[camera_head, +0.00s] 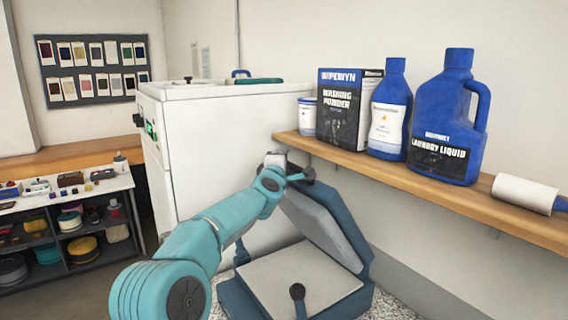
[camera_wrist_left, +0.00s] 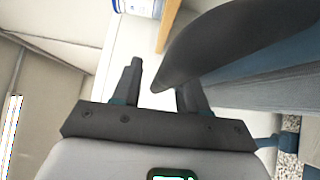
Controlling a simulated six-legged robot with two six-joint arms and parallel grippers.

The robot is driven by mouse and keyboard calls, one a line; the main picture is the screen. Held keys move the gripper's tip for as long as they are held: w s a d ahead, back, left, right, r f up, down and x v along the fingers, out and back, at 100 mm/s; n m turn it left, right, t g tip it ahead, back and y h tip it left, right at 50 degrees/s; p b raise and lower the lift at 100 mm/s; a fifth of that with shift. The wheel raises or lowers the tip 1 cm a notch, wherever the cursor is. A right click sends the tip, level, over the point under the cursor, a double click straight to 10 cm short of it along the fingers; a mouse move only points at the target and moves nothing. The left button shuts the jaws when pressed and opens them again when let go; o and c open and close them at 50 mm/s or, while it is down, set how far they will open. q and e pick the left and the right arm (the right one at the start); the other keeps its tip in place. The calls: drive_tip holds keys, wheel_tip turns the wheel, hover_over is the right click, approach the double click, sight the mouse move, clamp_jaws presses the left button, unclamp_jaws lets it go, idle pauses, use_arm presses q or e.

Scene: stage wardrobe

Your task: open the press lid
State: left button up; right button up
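The press (camera_head: 300,275) is a blue clamshell with a pale lower pad. Its lid (camera_head: 325,230) stands raised, tilted back, with a grey pad inside. My left gripper (camera_head: 296,174) is at the upper left edge of the lid. In the left wrist view the fingers of my left gripper (camera_wrist_left: 160,88) are apart. A dark rounded bar (camera_wrist_left: 215,40), apparently part of the lid, reaches in at the right finger; a gap shows beside the left finger. Whether the bar touches the finger is unclear. My right gripper is not in view.
A wooden shelf (camera_head: 440,195) behind the press holds a washing powder box (camera_head: 342,105), blue bottles (camera_head: 445,125) and a lint roller (camera_head: 525,193). A white machine (camera_head: 215,130) stands left. A dark knob on a stalk (camera_head: 297,292) rises in front of the pad.

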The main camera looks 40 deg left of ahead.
use_arm(q)
drive_tip(key=shift+s+d+f+b, duration=0.2)
drive_tip(key=shift+s+d+b, duration=0.15)
drive_tip(key=shift+b, duration=0.1)
drive_tip(key=b+v, duration=0.5)
drive_tip(key=v, duration=1)
drive_tip(key=shift+s, duration=0.25)
drive_tip(key=shift+a+r, duration=0.1)
